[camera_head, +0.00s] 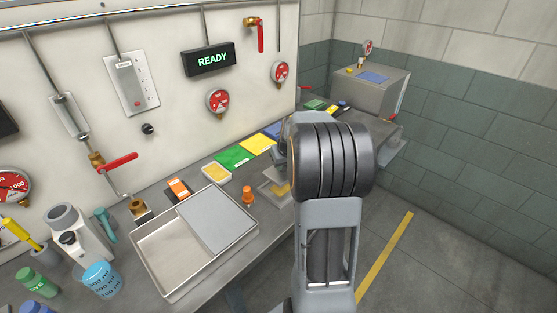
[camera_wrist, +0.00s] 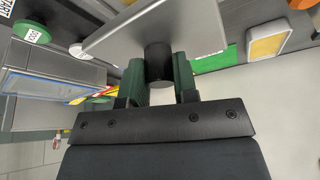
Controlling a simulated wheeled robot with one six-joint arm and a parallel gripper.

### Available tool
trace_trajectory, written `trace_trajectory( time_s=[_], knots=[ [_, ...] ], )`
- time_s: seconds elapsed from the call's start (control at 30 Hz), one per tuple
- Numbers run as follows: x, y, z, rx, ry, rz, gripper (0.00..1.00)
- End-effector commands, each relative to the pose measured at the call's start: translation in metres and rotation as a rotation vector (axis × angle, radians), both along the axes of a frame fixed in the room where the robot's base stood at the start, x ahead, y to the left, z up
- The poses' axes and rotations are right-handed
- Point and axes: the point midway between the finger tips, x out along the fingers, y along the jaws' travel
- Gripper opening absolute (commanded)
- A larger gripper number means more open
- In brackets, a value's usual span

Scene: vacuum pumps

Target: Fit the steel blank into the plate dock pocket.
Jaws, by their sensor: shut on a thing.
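My gripper (camera_wrist: 158,72) shows in the wrist view, its two green fingers shut on the black round knob (camera_wrist: 158,58) of a flat grey plate, which I take as the steel blank (camera_wrist: 125,33). The plate extends beyond the fingertips and appears tilted in this view. In the head view my arm hides most of the gripper and the held plate. A pale grey square piece (camera_head: 268,190) with yellow showing in it lies on the bench beside my arm; I cannot tell whether it is the plate dock. No pocket is clearly visible.
A shallow metal tray (camera_head: 157,262) with a grey panel (camera_head: 217,218) stands on the bench. Near it are an orange knobbed piece (camera_head: 248,196), a green pad (camera_head: 235,157) and a beaker (camera_head: 102,280). A grey box (camera_head: 372,88) stands at the far end. The wall carries gauges and valves.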

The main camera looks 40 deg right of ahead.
Motion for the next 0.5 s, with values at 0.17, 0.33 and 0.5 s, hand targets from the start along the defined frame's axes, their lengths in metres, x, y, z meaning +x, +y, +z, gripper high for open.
trace_trajectory(
  time_s=[0.17,0.33,0.5],
  knots=[
    [0.0018,0.0028,0.0013,-0.002,-0.003,0.006,0.00],
    [0.0013,0.0028,0.0008,-0.002,-0.003,0.006,0.00],
    [-0.0015,0.0025,-0.0034,-0.001,-0.004,0.004,0.00]
  ],
)
